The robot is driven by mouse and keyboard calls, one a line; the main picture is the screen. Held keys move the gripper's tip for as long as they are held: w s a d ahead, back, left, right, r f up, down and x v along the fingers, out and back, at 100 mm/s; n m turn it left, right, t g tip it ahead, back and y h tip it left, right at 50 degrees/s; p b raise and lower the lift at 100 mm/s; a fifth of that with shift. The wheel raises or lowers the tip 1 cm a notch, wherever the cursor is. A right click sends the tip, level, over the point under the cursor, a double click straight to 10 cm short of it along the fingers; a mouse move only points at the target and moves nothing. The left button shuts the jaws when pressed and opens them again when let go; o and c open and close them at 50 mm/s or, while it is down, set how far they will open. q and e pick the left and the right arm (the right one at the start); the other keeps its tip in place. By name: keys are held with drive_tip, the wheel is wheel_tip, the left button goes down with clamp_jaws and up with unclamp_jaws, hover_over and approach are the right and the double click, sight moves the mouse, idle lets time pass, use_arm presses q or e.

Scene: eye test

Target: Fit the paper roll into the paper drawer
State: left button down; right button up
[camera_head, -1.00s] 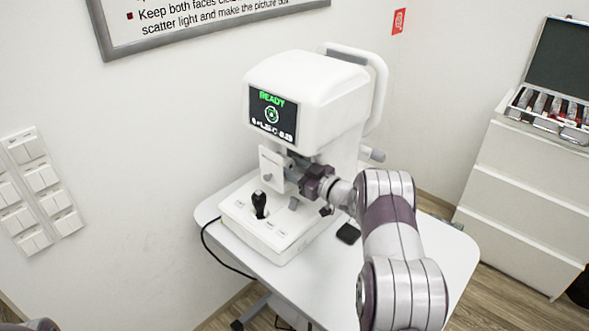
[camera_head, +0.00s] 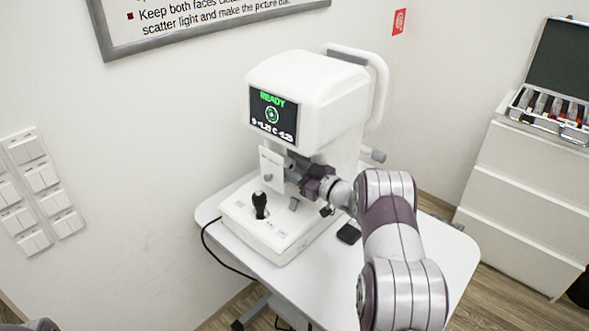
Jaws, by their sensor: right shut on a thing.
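The white machine (camera_head: 305,85) stands on a small table, its screen lit with green READY. A small white upright panel with a grey knob, which looks like the front of the paper drawer (camera_head: 271,161), stands out from the machine's body below the screen. My right gripper (camera_head: 293,171) reaches in from the right, just behind this panel, and is shut. The paper roll is not clearly visible; what the fingers hold is small and mostly hidden by the panel and the gripper. My left gripper is not in view.
A black joystick (camera_head: 260,204) rises from the machine's base in front of the drawer. A white cabinet (camera_head: 520,205) with an open lens case (camera_head: 548,122) stands at the right.

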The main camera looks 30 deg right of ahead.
drive_tip(key=shift+f+b, duration=0.3)
drive_tip(key=shift+f, duration=0.1)
